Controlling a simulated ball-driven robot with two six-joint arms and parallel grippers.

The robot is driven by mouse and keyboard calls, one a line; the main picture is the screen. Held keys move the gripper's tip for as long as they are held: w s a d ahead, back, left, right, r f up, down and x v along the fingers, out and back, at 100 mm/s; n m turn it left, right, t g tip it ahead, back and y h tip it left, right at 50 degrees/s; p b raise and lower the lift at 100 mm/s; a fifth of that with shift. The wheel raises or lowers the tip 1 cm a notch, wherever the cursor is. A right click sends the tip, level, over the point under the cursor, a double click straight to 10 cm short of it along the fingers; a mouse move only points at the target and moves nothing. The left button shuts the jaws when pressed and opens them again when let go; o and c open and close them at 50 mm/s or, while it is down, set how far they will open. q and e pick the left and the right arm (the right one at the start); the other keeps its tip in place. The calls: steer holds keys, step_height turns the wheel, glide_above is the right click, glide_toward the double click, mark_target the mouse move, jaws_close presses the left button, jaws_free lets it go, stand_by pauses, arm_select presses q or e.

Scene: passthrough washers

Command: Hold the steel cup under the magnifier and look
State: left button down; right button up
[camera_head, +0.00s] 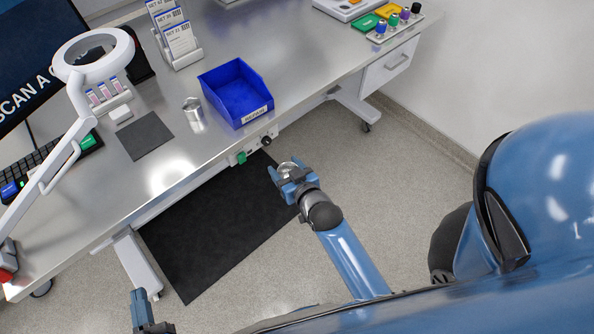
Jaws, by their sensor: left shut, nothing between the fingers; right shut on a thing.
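My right gripper (284,173) is shut on a small round silvery thing that looks like the steel cup (287,167); the fingers hide part of it. It is held in front of the table's front edge, above the floor and dark mat in the picture. The white ring magnifier (94,56) is on a jointed arm over the table's left part, well left of the held cup. Another shiny metal cylinder (194,112) stands on the table left of the blue bin. My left gripper (140,295) is shut and empty at the bottom left, clear of the table.
The blue bin (236,92) sits near the table's front edge. A dark square pad (146,136) lies below the magnifier in the picture. A keyboard (50,165), card stand (180,45) and monitor (35,45) are to the left. Bare tabletop (300,55) lies right of the bin.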

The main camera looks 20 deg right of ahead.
steer(key=w+a+r+n+g+y+p, duration=0.1)
steer(key=w+a+r+n+y+p, duration=0.1)
steer(key=a, duration=0.7)
steer(key=w+a+r+n+g+y+p, duration=0.1)
steer(key=w+a+r+n+y+p, duration=0.1)
steer(key=a, duration=0.7)
steer(key=shift+r+n+y+p, duration=0.7)
steer(key=shift+r+y+p, duration=0.4)
steer(key=shift+r+y, duration=0.2)
